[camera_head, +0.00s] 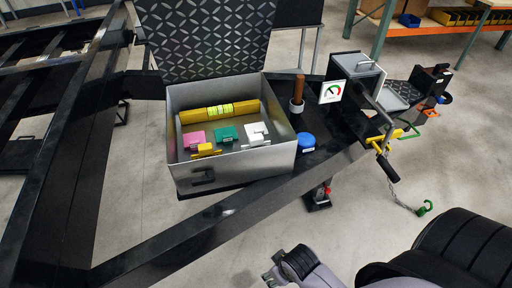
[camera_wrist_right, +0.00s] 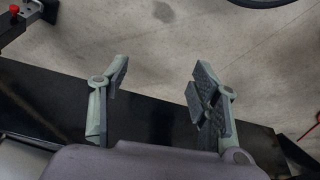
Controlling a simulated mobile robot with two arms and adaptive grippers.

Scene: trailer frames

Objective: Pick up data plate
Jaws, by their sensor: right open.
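An open grey metal toolbox (camera_head: 235,163) sits on the black trailer frame, its patterned lid raised behind. Inside are a pink piece (camera_head: 194,139), a teal piece (camera_head: 227,134), a white piece (camera_head: 256,132), a small yellow piece (camera_head: 206,150) and a long yellow bar (camera_head: 219,111). I cannot tell which thing is the data plate. My right gripper (camera_head: 272,271) is low in the head view, in front of the frame and away from the toolbox. In the right wrist view its fingers (camera_wrist_right: 160,82) are spread apart, with nothing between them. My left gripper is not in view.
A blue round object (camera_head: 306,141), a brown-handled tool (camera_head: 298,92) and a gauge card (camera_head: 332,92) stand right of the toolbox. The trailer coupler (camera_head: 392,92) and a hanging chain (camera_head: 405,205) are farther right. The front frame beam (camera_head: 220,216) lies between my right gripper and the toolbox.

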